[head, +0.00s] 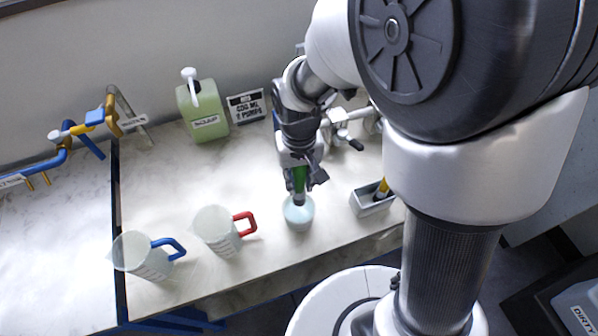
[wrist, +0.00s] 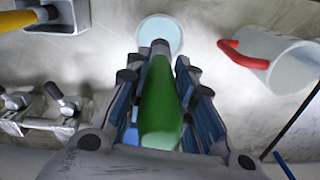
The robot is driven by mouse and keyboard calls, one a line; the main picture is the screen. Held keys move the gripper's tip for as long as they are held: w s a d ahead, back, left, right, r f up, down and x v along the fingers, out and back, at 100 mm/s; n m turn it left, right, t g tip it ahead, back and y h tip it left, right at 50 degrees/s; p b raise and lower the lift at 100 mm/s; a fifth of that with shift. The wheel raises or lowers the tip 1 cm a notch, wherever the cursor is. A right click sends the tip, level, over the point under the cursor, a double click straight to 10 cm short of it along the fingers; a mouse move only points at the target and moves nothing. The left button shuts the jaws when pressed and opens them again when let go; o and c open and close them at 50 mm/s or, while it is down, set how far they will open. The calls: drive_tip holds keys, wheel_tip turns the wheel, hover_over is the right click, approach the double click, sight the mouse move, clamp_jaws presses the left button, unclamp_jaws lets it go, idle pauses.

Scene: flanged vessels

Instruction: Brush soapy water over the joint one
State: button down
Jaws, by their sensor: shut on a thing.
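My gripper (head: 303,176) is shut on a green-handled brush (head: 299,183), which points down at a round bowl of pale blue liquid (head: 298,218). In the wrist view the green handle (wrist: 160,110) lies between the fingers, and its dark ferrule overlaps the near edge of the bowl (wrist: 160,28). The bristles are hidden, so I cannot tell how deep they reach. A green jug labelled soap (head: 204,112), with a white pump, stands at the back of the bench. I cannot make out which fitting is joint one.
A red-handled jug (head: 215,232) and a blue-handled jug (head: 140,257) stand left of the bowl. A grey tray (head: 369,205) holding a yellow-handled tool is to the right. Metal fittings (head: 345,116) stand behind my arm. Blue and yellow pipework (head: 60,150) is at the left.

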sight(299, 170)
drive_tip(key=shift+f+b, duration=2.5)
drive_tip(key=shift+f, duration=1.05)
drive_tip(key=shift+r+p, duration=2.75)
drive_tip(key=shift+r, duration=0.55)
drive_tip(key=shift+r+p, duration=1.65)
drive_tip(key=shift+r, duration=0.4)
